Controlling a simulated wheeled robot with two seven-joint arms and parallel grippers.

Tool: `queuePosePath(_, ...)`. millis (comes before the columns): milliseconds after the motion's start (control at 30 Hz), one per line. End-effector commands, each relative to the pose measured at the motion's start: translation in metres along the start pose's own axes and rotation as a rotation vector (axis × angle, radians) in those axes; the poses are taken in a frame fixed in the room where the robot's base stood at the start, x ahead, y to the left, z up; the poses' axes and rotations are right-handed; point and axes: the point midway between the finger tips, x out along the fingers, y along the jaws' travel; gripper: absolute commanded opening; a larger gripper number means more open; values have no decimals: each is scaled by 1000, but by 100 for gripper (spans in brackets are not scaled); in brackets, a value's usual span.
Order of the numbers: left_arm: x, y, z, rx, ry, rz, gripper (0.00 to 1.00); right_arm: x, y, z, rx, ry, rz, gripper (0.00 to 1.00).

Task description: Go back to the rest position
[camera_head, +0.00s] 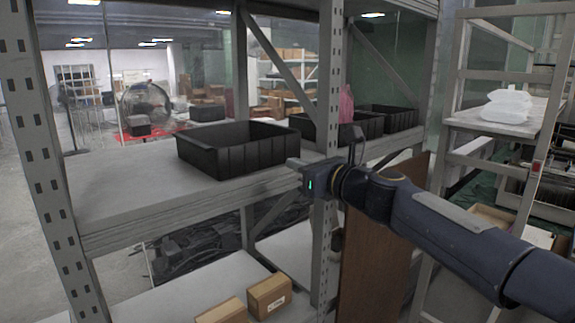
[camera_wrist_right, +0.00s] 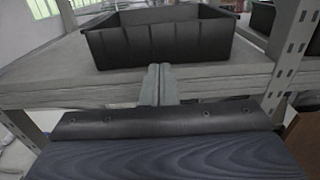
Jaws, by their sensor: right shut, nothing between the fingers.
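My right gripper (camera_head: 294,163) comes in from the right in the head view, at the front edge of the shelf by the metal post. Its fingers are together with nothing between them; they also show in the right wrist view (camera_wrist_right: 159,82), pointing toward the shelf edge. A black bin (camera_head: 240,150) stands on the shelf just beyond the fingertips; it also shows in the right wrist view (camera_wrist_right: 160,40). The gripper looks apart from the bin. My left gripper is in neither view.
The grey shelf (camera_head: 110,195) has free room left of the bin. The perforated post (camera_head: 328,90) stands close to my right gripper. More black bins (camera_head: 388,118) stand right of it, one with a pink item (camera_head: 346,103). Cardboard boxes (camera_head: 269,296) lie on the lower shelf. A rack (camera_head: 500,128) stands at right.

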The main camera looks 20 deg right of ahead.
Motion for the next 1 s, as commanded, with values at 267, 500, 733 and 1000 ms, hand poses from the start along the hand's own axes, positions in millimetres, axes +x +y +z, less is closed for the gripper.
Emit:
queuePosePath(267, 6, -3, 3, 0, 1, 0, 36, -41, -1, 0, -1, -1, -3, 0)
queuePosePath(500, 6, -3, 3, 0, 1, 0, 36, -48, 1, -1, -9, 3, 1, 0)
queuePosePath(733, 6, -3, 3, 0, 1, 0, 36, -86, 56, -54, -541, 146, 148, 0)
queuePosePath(1000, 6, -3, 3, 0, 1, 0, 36, -202, 132, -201, -1619, 307, 683, 0)
